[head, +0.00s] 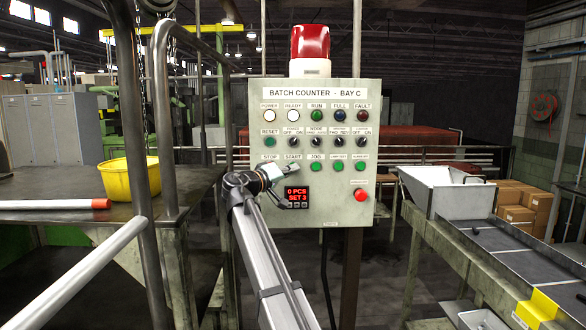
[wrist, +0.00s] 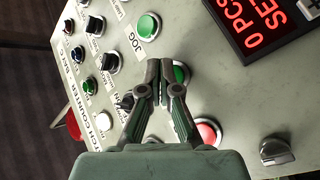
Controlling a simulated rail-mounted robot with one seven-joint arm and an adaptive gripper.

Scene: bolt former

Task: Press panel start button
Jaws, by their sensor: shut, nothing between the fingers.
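The control panel (head: 335,215) stands upright ahead, headed "BATCH COUNTER - BAY C". The START label (head: 293,156) shows in its lower row, but my gripper (head: 277,172) covers the button beneath it in the head view. In the wrist view, the green start button (wrist: 183,73) shows partly behind the fingertips of my gripper (wrist: 160,88). The fingers are shut and empty, tips close to this button; I cannot tell whether they touch it. The red stop button (wrist: 208,132) is beside the fingers. The green JOG button (wrist: 149,26) is on the other side. The display (head: 297,196) reads "0 PCS SET 3".
A red push button (head: 360,195) is at the panel's lower right. A red beacon (head: 310,42) tops the panel. A railed table with a yellow bucket (head: 128,178) is at left. A hopper (head: 450,190) and conveyor are at right.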

